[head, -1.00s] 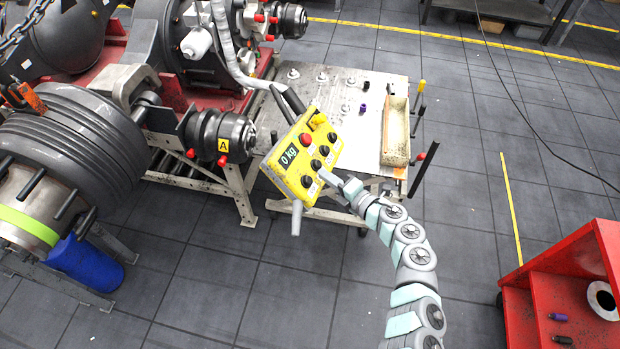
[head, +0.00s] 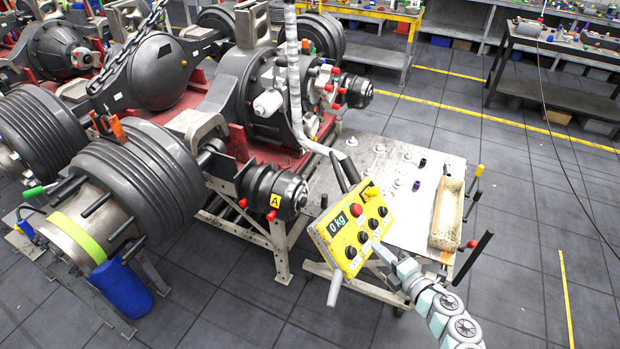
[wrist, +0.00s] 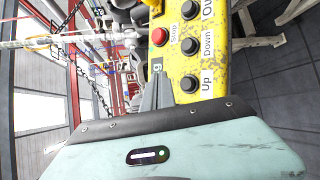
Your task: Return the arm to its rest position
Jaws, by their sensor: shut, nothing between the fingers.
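My arm reaches in from the lower right in the head view. My gripper (head: 379,250) is shut and empty, at the lower right edge of a yellow control box (head: 350,231). In the wrist view my closed fingers (wrist: 158,92) point up beside the yellow box (wrist: 206,62), which shows a red Stop button and black Up and Down buttons. I cannot tell whether the fingers touch the box. The box's display reads 0 kg in the head view.
A metal table (head: 405,190) with small parts and a tray (head: 447,212) stands behind the box. Axle assemblies with ribbed drums (head: 140,178) fill the left. A hose (head: 294,95) runs down to the box. Open floor (head: 520,270) lies right.

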